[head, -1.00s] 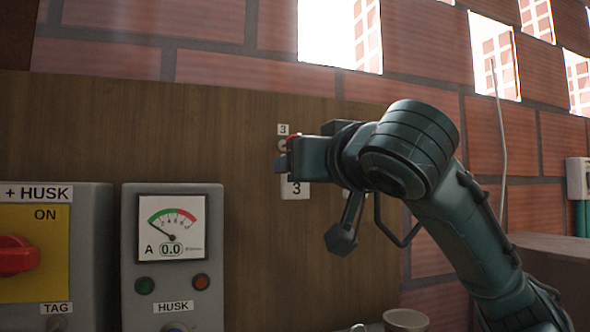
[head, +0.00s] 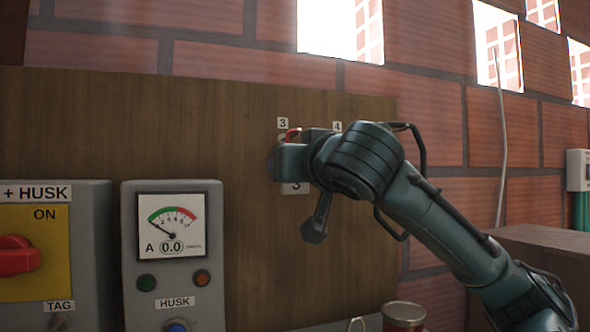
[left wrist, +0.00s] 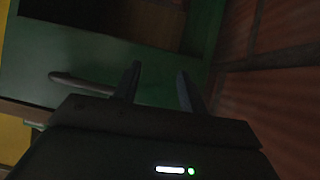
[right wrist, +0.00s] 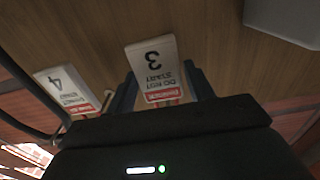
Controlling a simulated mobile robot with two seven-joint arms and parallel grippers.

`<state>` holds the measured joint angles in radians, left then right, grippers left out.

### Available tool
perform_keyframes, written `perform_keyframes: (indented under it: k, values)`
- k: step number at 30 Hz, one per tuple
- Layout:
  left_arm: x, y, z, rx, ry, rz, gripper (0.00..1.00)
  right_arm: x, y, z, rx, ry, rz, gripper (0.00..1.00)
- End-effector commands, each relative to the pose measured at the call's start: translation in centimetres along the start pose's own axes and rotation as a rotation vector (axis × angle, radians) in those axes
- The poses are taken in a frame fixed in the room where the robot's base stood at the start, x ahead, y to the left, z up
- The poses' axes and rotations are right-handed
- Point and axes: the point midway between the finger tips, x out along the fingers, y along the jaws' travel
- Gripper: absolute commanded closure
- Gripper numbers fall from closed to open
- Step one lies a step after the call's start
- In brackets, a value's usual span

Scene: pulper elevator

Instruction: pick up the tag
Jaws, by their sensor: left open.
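The white tag marked 3 (right wrist: 152,60), with "do not start" and a red danger band, hangs on the wooden board. In the head view its lower part (head: 296,188) shows below my right gripper (head: 278,163), which hides its middle. In the right wrist view my right gripper (right wrist: 160,78) has its fingers apart, one on each side of the tag's red end; I cannot tell whether they touch it. My left gripper (left wrist: 158,78) is open and empty, seen only in the left wrist view, above a dark green surface.
A second tag marked 4 (right wrist: 66,90) hangs beside tag 3. Left of the board's bare middle stand a grey meter box (head: 172,255) and a switch box with a red knob (head: 18,256).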

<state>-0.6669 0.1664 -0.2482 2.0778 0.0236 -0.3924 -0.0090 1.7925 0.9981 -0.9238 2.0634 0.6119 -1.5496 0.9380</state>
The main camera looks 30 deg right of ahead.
Motion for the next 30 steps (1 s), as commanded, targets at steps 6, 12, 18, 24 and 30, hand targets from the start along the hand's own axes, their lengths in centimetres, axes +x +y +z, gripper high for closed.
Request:
perform_keyframes:
  k: [6, 12, 18, 24, 30]
  values:
    - [-0.1, 0.1, -0.2, 0.002, 0.004, 0.003, 0.58, 0.0, 0.0, 0.0, 0.0, 0.0, -0.001, 0.65]
    - [-0.1, 0.1, -0.2, 0.004, 0.004, 0.004, 0.58, 0.0, 0.0, 0.0, 0.0, 0.001, -0.001, 0.8]
    - [-0.1, 0.1, -0.2, 0.004, 0.005, 0.004, 0.58, 0.0, 0.0, -0.1, 0.0, 0.001, -0.001, 0.81]
    - [0.0, 0.1, -0.1, 0.005, 0.006, 0.005, 0.58, 0.0, -0.1, -0.9, 0.002, 0.002, -0.002, 0.81]
    - [0.4, 0.2, 0.2, 0.007, 0.016, 0.009, 0.58, -2.4, -0.1, -1.3, 0.0, 0.004, -0.004, 0.81]
